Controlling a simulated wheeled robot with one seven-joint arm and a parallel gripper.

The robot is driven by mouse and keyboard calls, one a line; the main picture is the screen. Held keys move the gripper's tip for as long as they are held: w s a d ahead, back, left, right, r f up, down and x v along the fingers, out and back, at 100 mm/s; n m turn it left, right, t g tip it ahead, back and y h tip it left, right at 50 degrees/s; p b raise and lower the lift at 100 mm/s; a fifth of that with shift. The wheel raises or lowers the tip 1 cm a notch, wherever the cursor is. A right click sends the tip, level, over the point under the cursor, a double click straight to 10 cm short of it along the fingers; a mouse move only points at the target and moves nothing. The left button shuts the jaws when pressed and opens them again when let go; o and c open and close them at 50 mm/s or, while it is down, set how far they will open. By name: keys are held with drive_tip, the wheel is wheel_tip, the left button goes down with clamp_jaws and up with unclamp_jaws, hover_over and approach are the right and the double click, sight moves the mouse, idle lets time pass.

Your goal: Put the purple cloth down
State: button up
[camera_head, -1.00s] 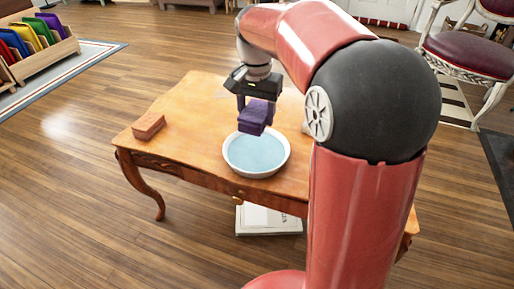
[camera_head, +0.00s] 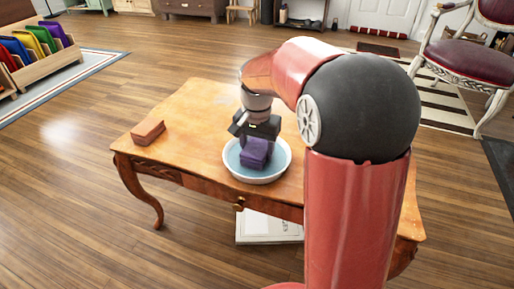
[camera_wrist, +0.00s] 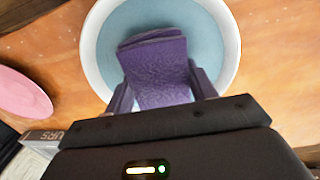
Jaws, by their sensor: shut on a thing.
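The purple cloth (camera_head: 255,153) is a small folded block held between the fingers of my gripper (camera_head: 257,146). In the head view it is over the white bowl (camera_head: 285,168) of blue water, low and within the rim's outline. In the wrist view the cloth (camera_wrist: 158,70) sits between both fingers (camera_wrist: 160,90), with the bowl (camera_wrist: 90,58) behind it. My gripper is shut on the cloth. I cannot tell whether the cloth touches the water.
The bowl stands on a wooden table (camera_head: 195,110). A reddish-brown block (camera_head: 148,132) lies at the table's left. A pink round thing (camera_wrist: 22,92) shows left in the wrist view. White papers or books (camera_head: 268,228) lie under the table. The table's back left is clear.

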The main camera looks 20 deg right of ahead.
drive_tip(key=shift+f, duration=0.2)
drive_tip(key=o, duration=1)
drive_tip(key=shift+r, duration=0.1)
